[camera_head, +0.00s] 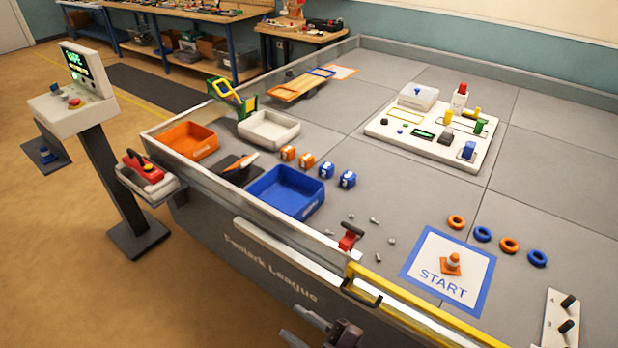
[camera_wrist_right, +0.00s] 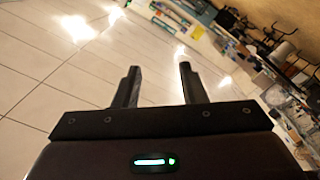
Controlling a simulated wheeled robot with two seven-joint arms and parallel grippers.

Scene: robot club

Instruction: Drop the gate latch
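The gate latch (camera_head: 350,238) is a small red piece with a dark top. It sits on the arena wall where the white rail meets the yellow gate bar (camera_head: 430,305). Its lever looks tilted up, though it is small in view. A black pull handle (camera_head: 361,294) is on the gate's outer side. My right gripper (camera_head: 302,328) is at the bottom of the head view, outside the arena and below the latch, apart from it. In the right wrist view its fingers (camera_wrist_right: 158,85) are spread with nothing between them. My left gripper is not in view.
The arena wall with its white rail (camera_head: 285,255) lies between my right gripper and the floor of the arena. Inside are a blue bin (camera_head: 285,191), several loose screws and a START mat (camera_head: 445,290) with a cone. A console (camera_head: 75,100) stands left; tan floor there is open.

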